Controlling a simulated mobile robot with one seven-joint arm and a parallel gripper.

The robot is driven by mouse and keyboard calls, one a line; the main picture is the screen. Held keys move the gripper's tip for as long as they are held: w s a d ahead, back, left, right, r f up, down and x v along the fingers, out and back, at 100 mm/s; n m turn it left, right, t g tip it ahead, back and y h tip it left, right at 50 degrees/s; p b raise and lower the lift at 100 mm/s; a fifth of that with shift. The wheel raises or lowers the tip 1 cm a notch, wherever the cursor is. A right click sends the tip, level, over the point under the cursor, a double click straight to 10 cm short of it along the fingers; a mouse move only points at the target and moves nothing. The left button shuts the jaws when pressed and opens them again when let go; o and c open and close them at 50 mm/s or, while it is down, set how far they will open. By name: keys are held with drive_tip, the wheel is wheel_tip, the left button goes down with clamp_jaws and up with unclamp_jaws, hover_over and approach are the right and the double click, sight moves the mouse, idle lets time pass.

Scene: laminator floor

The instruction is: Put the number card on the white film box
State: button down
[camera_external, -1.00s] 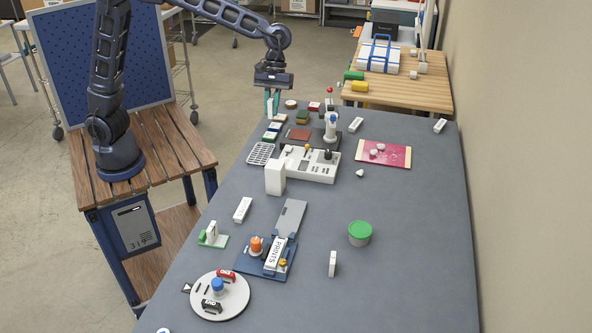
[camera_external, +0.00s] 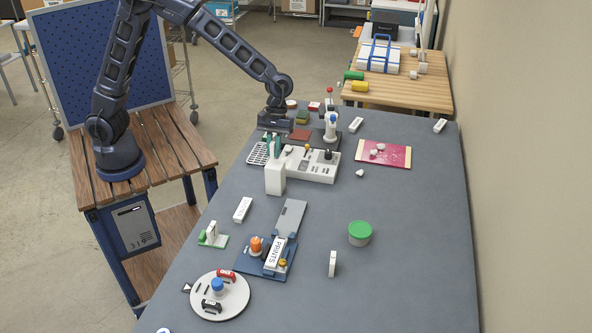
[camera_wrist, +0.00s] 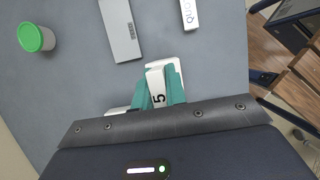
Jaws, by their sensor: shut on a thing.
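The number card (camera_wrist: 157,86) is white with a black 5. It is held between the teal fingers of my gripper (camera_wrist: 158,92), which are shut on it. In the external view my gripper (camera_external: 272,146) points down just at the far side of the top of the white film box (camera_external: 275,179), an upright white block. The card is hard to make out there. In the wrist view a white surface (camera_wrist: 180,72), likely the box, shows behind and beside the card. I cannot tell whether card and box touch.
A white device with knobs (camera_external: 312,166) stands close to the right of the box. A grey grid tray (camera_external: 258,154) lies to the left. A grey plate (camera_external: 290,217), a white block (camera_external: 242,209) and a green-lidded tub (camera_external: 360,233) are nearer the camera.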

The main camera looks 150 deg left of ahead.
drive_tip(key=shift+f, duration=1.6)
drive_tip(key=shift+f, duration=0.1)
drive_tip(key=c, duration=1.4)
unclamp_jaws()
drive_tip(key=shift+c, duration=0.2)
drive_tip(key=v, duration=1.2)
